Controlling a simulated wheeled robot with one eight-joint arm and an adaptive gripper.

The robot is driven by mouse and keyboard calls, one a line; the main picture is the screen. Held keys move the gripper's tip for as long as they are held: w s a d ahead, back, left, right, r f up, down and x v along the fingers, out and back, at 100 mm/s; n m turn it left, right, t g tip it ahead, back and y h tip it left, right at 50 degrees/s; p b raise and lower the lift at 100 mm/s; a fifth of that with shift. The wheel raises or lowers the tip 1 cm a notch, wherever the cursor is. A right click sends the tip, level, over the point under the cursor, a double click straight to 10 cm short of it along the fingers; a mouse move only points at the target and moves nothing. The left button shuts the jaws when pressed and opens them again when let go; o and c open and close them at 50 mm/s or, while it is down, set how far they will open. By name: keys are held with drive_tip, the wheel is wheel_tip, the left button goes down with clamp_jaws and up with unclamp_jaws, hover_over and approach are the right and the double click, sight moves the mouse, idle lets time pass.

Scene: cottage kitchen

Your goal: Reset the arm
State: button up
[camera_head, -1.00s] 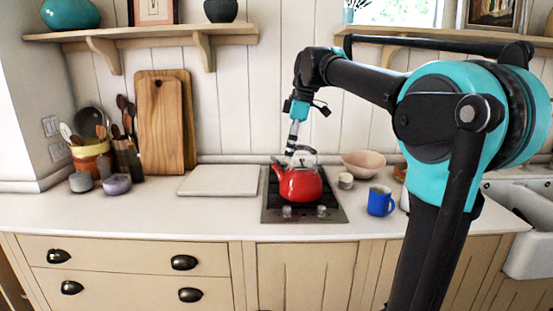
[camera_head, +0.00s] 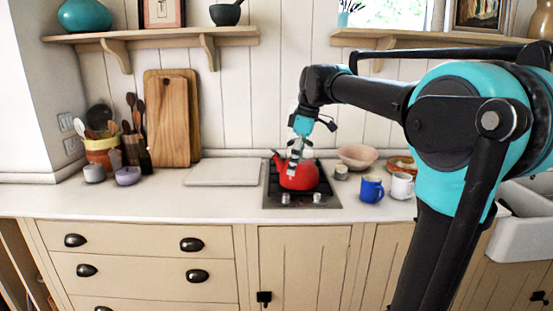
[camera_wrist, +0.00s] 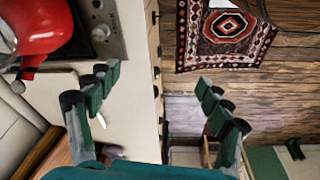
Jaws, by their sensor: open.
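My gripper (camera_head: 295,158) hangs from the teal and black arm, in front of the red kettle (camera_head: 306,176) in the head view, and hides part of it. In the wrist view my gripper (camera_wrist: 158,84) has its two fingers wide apart with nothing between them. The counter's front edge and the floor show beyond the fingers. The kettle stands on the dark cooktop (camera_head: 325,199). It also shows in the upper left of the wrist view (camera_wrist: 38,28), outside the fingers and apart from them.
A blue mug (camera_head: 371,189), a white mug (camera_head: 401,186) and a pink bowl (camera_head: 357,156) stand right of the cooktop. A white board (camera_head: 222,173) lies to its left, near upright wooden boards (camera_head: 170,118). A patterned rug (camera_wrist: 222,35) lies on the wooden floor.

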drive_tip(key=s+d+f+m+t, duration=0.1)
drive_tip(key=s+d+f+m, duration=0.3)
drive_tip(key=f, duration=0.6)
drive_tip(key=s+d+f+m+t+h, duration=0.1)
drive_tip(key=s+d+f+m, duration=0.4)
drive_tip(key=s+f, duration=0.4)
drive_tip(key=s+d+f+m+t+h, duration=0.1)
drive_tip(key=s+d+f+m, duration=0.3)
drive_tip(key=f, duration=0.8)
drive_tip(key=s+m, duration=0.2)
drive_tip(key=s, duration=0.1)
drive_tip(key=shift+s+d+f, duration=0.2)
drive_tip(key=shift+s+f, duration=0.05)
drive_tip(key=shift+f, duration=0.15)
